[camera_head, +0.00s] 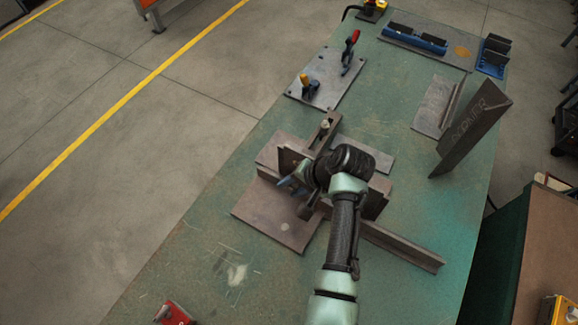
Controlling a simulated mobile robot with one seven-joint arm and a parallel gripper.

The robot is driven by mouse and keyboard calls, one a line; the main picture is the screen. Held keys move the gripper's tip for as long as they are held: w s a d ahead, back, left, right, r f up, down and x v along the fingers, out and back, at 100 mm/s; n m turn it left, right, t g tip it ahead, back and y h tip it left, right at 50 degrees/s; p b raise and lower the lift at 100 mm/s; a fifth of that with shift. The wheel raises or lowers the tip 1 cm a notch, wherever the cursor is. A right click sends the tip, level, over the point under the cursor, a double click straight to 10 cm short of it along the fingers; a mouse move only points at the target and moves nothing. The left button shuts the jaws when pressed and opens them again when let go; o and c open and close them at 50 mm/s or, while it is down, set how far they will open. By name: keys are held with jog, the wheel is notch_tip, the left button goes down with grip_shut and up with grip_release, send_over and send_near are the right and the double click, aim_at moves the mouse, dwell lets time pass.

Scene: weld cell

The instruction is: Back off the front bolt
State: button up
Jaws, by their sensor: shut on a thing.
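A steel workpiece (270,160) with a long rail (405,247) lies in a fixture in the middle of the green bench. At its far side a slotted strap clamp (331,120) carries a bolt (325,124), which stands clear of my arm. A dark strap end (308,208) shows at the near side. My gripper (299,190) is at this near side, low against the fixture, and is shut on what appears to be the front bolt. The bolt itself and its contact with the jaws are mostly hidden behind my wrist.
A leaning steel plate (472,128) stands on the right. A plate with toggle clamps (327,80) lies behind the fixture, with blue tools (415,39) at the far end. A red object (173,313) sits at the near left edge.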

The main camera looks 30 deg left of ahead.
jog(key=shift+r+h+p, duration=0.15)
jog(key=shift+h+p, duration=0.25)
jog(key=shift+a+h+p, duration=0.1)
jog(key=shift+h+p, duration=1.15)
jog(key=shift+h, duration=0.25)
jog(key=h, duration=0.2)
jog(key=shift+f+h, duration=0.2)
jog(key=shift+h, duration=0.1)
jog(key=h+b, duration=0.2)
jog(key=h, duration=0.1)
jog(key=shift+f, duration=0.1)
jog(key=shift+h+b, duration=0.3)
jog(key=shift+b, duration=0.3)
jog(key=shift+h+b, duration=1.4)
jog(key=shift+b, duration=0.8)
